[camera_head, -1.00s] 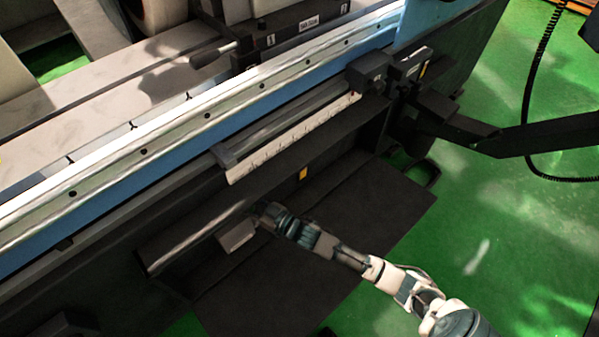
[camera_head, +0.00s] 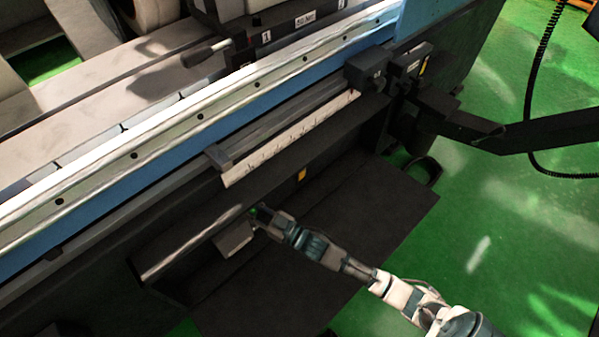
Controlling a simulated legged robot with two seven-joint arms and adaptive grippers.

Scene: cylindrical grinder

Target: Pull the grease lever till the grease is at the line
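My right arm comes in from the lower right, and its gripper (camera_head: 257,216) is at the recess low on the machine's front. The fingers are small and dark against the machine, so I cannot tell if they are open or shut. A grey block (camera_head: 234,239) sits just below and left of the gripper; I cannot tell whether they touch. My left gripper is out of view.
The machine's dark front overhangs the recess, with a long light-edged bar (camera_head: 190,245) to the left. A white scale strip (camera_head: 290,139) runs above. A dark handle (camera_head: 205,52) lies on top. A black arm (camera_head: 530,130) juts out at right. Green floor (camera_head: 480,215) is open there.

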